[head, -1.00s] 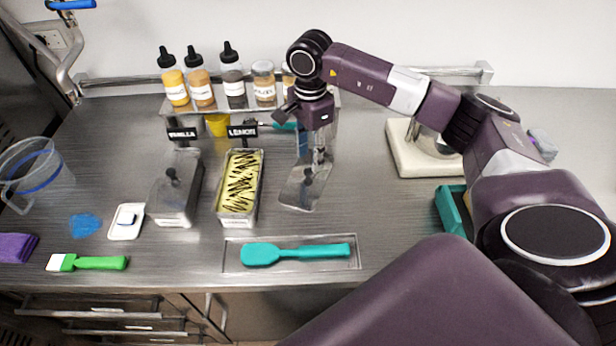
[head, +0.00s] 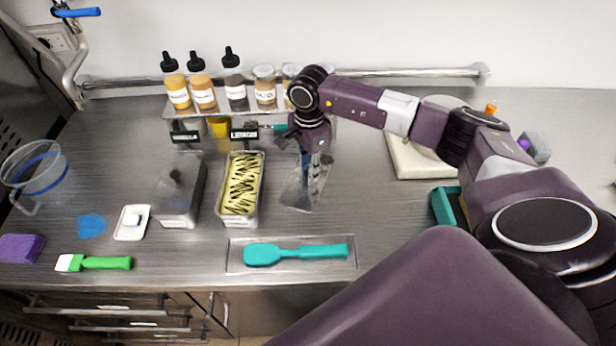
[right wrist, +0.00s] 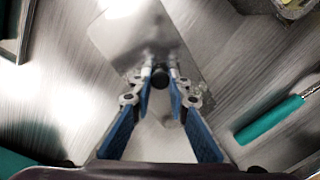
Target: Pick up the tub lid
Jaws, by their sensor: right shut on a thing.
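The tub lid (head: 297,196) is a clear or metallic rectangular plate with a dark knob, right of the yellow lemon tub (head: 238,219) on the steel counter. My right gripper (head: 318,172) is over the lid in the head view and hides part of it. In the right wrist view the lid (right wrist: 140,38) lies under the blue-padded fingers (right wrist: 160,82), which are closed on its black knob (right wrist: 160,76). I cannot tell whether the lid is clear of the counter. My left gripper is not in view.
A covered metal tub (head: 178,203) stands left of the lemon tub. A teal spatula (head: 295,254) lies in a shallow tray in front. Bottles stand on a shelf (head: 215,107) behind. A white-based device (head: 415,165) and teal box (head: 446,206) are to the right.

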